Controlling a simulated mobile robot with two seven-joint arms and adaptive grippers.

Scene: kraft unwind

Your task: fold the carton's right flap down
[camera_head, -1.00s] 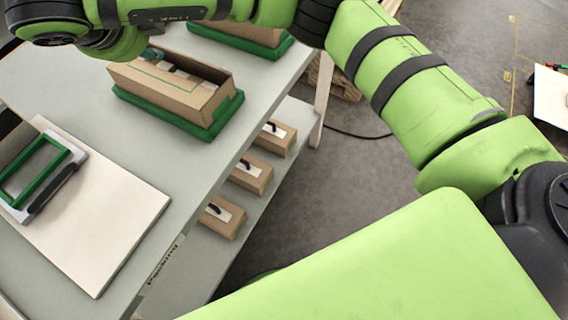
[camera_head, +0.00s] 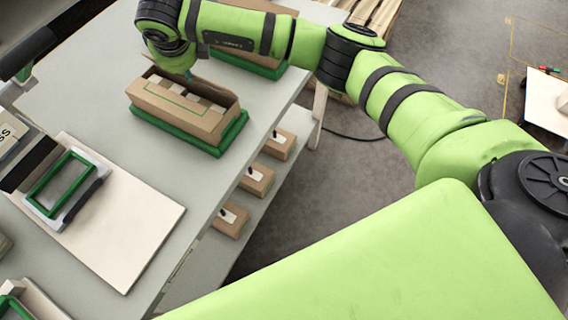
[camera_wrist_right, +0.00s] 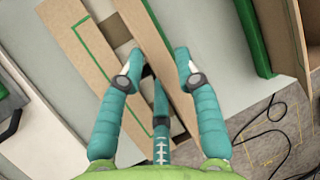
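The brown carton (camera_head: 172,112) stands on a green tray (camera_head: 228,136) on the grey table, its top partly open with pale items inside. In the right wrist view a panel with a green outline (camera_wrist_right: 88,48) lies on the left, a narrow gap beside it. A long plain brown flap (camera_wrist_right: 146,30) runs right of the gap. My right gripper (camera_head: 188,75) is above the carton's far side. In the wrist view its teal fingers (camera_wrist_right: 158,62) are spread, over the flap and gap; contact cannot be told.
A second carton on a green tray (camera_head: 240,64) stands behind my right arm. Small boxes (camera_head: 257,181) sit on a shelf below the table edge. A white board (camera_head: 125,235) carries a grey and green frame (camera_head: 62,185). Bare table lies between board and carton.

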